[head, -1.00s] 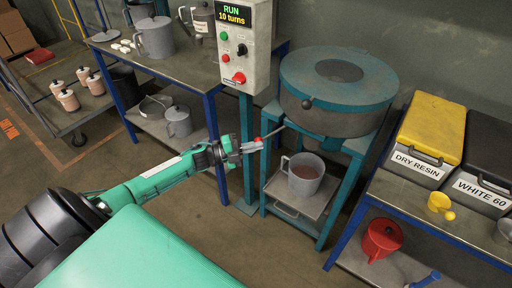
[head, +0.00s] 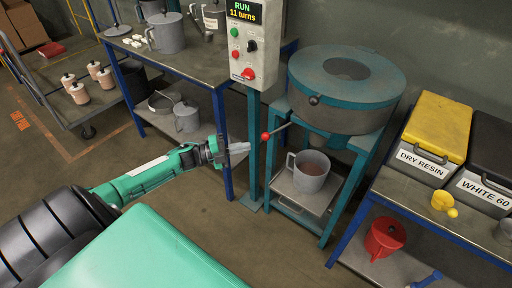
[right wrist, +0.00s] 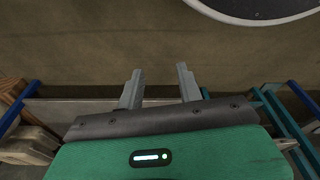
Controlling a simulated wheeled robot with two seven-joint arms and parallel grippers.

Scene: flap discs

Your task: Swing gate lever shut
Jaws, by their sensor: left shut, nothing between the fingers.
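The gate lever is a thin rod with a red ball knob (head: 265,137). It sticks out to the left from under the teal-rimmed round mixer drum (head: 345,100). My left gripper (head: 245,148) is shut and empty, just left of the knob with a small gap between them. A grey mug (head: 309,172) with brownish contents stands under the drum on the stand's lower shelf. My right gripper shows only in the right wrist view (right wrist: 158,72), with its two fingers apart and nothing between them.
The control box (head: 250,45) on a post reads RUN, 11 turns. A bench (head: 170,62) stands behind my left arm. On the right, a bench holds the yellow-lidded DRY RESIN bin (head: 436,125) and a WHITE 60 bin (head: 486,190). A red jug (head: 384,239) sits below.

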